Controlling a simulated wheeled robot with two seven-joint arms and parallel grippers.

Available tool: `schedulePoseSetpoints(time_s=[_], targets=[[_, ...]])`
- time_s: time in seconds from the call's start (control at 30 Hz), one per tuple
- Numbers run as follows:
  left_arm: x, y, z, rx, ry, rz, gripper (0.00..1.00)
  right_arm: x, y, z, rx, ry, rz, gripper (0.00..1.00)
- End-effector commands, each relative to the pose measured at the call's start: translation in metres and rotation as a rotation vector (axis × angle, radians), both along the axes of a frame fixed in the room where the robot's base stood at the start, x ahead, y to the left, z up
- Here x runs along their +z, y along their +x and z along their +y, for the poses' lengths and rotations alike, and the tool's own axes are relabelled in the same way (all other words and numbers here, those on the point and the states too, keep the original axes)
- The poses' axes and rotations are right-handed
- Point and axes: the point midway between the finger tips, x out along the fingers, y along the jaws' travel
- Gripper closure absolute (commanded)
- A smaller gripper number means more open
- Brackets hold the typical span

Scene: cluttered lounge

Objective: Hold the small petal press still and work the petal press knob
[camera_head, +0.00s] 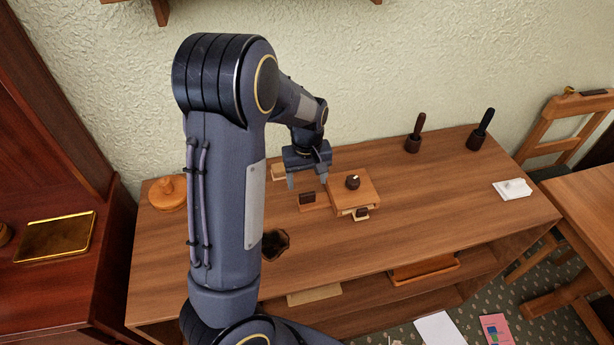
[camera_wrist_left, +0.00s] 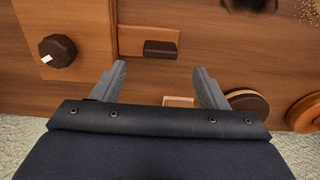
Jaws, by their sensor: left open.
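The small petal press (camera_head: 371,188) appears to be the square wooden block on the long wooden table. Its dark round petal press knob (camera_head: 353,182), with a white mark, sits on top. In the left wrist view the knob (camera_wrist_left: 58,50) and part of the press (camera_wrist_left: 88,18) show at the left. My left gripper (camera_head: 307,180) is open and empty, pointing down to the left of the press, apart from it. In the wrist view a dark block on a wooden plate (camera_wrist_left: 130,41) lies just beyond my fingertips (camera_wrist_left: 160,70). My right gripper is out of view.
A small plate with a dark grip (camera_head: 306,198) lies left of the press. A round wooden piece (camera_head: 168,194), a dark irregular item (camera_head: 275,244), two dark handled tools (camera_head: 413,142) (camera_head: 478,138) and a white item (camera_head: 512,189) stand around. The right tabletop is mostly clear.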

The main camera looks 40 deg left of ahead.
Motion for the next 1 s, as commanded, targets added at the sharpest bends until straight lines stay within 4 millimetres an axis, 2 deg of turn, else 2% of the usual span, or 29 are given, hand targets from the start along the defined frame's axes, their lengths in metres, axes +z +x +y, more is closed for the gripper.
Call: schedulePoseSetpoints(time_s=[0.2, 0.4, 0.57, 0.8, 1.0], targets=[[-0.035, -0.002, 0.000, -0.001, -0.002, 0.006, 0.33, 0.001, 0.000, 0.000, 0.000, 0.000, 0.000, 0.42], [-0.059, -0.001, -0.001, -0.001, -0.002, 0.003, 0.33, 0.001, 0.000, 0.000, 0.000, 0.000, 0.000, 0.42], [-0.067, -0.001, -0.001, -0.002, -0.002, 0.001, 0.33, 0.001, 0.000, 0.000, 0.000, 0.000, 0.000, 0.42], [-0.067, -0.001, -0.001, -0.003, -0.002, 0.001, 0.33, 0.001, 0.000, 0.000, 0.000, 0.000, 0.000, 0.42], [-0.067, -0.001, -0.001, -0.002, -0.002, 0.001, 0.58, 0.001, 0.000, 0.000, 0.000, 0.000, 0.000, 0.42]])
